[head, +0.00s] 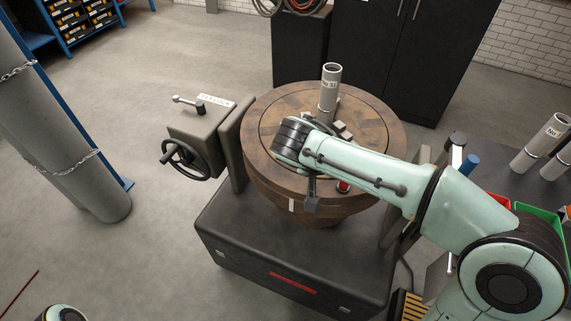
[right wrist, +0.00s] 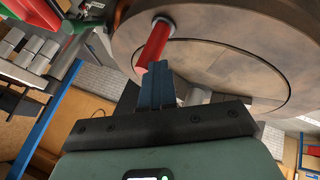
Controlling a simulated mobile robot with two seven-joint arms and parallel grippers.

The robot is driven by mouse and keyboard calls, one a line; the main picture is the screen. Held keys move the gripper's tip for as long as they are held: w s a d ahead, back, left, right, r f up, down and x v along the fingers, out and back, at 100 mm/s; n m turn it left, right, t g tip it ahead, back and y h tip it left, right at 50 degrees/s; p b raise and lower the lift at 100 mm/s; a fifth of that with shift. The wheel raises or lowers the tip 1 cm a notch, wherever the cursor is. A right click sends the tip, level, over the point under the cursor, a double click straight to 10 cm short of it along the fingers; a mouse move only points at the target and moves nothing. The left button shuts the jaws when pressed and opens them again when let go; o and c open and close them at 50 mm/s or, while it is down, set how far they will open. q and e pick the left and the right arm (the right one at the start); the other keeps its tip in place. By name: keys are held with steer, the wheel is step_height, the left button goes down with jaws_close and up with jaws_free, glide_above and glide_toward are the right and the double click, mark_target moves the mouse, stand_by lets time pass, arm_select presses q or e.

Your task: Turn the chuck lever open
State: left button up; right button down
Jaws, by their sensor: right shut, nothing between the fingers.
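A round brown chuck table (head: 262,97) stands on a dark base. A red handle (head: 343,187) shows at its near rim, partly covered by my right arm; I take it for the chuck lever. In the right wrist view the red handle (right wrist: 154,43) stands out beside the table's rim. My right gripper (right wrist: 160,68) is shut and empty, its blue-grey fingertips right at the handle's near end; I cannot tell whether they touch. My left gripper is out of view.
A grey tube (head: 329,95) stands upright on the table. A box with a handwheel (head: 185,160) and a small black lever (head: 190,103) is at the table's left. More grey tubes (head: 541,142) stand at the right.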

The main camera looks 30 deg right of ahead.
steer(key=d, duration=0.1)
steer(key=s+d, duration=0.1)
steer(key=d+b, duration=0.1)
steer(key=shift+s+d+f, duration=0.1)
steer(key=shift+s+d, duration=0.15)
steer(key=shift+d, duration=0.2)
stand_by(0.3)
